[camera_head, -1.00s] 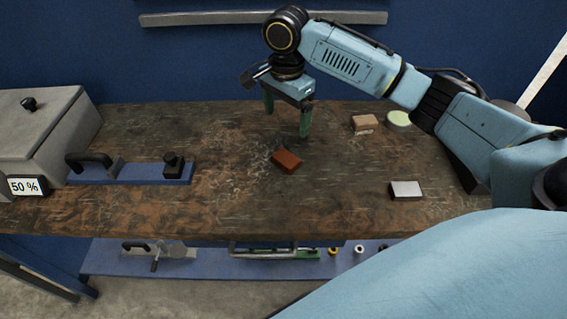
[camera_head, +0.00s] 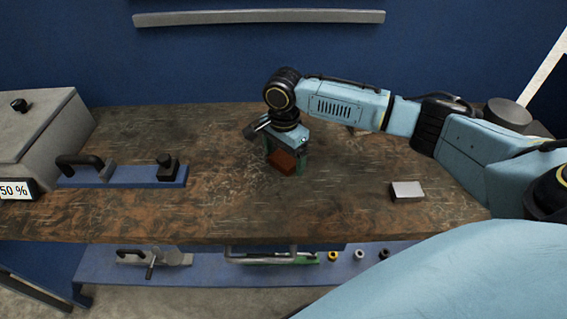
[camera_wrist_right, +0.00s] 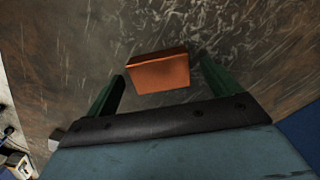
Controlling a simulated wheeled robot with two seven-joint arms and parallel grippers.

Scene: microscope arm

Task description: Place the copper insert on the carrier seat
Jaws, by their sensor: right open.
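The copper insert is a reddish-brown block (camera_head: 281,163) lying on the worn workbench. My right gripper (camera_head: 284,160) is low over it, with one green finger on each side. In the right wrist view the block (camera_wrist_right: 158,73) sits between the open fingertips (camera_wrist_right: 162,68), with a visible gap on both sides. No carrier seat can be clearly made out; a blue plate (camera_head: 125,176) with a black handle and a black clamp-like piece lies at the left of the bench. My left gripper is not in view.
A grey box (camera_head: 42,125) with a "50 %" display stands at the left end of the workbench (camera_head: 230,215). A white-topped dark block (camera_head: 407,190) lies to the right. Other blocks behind are mostly hidden by my right arm. The front middle of the bench is clear.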

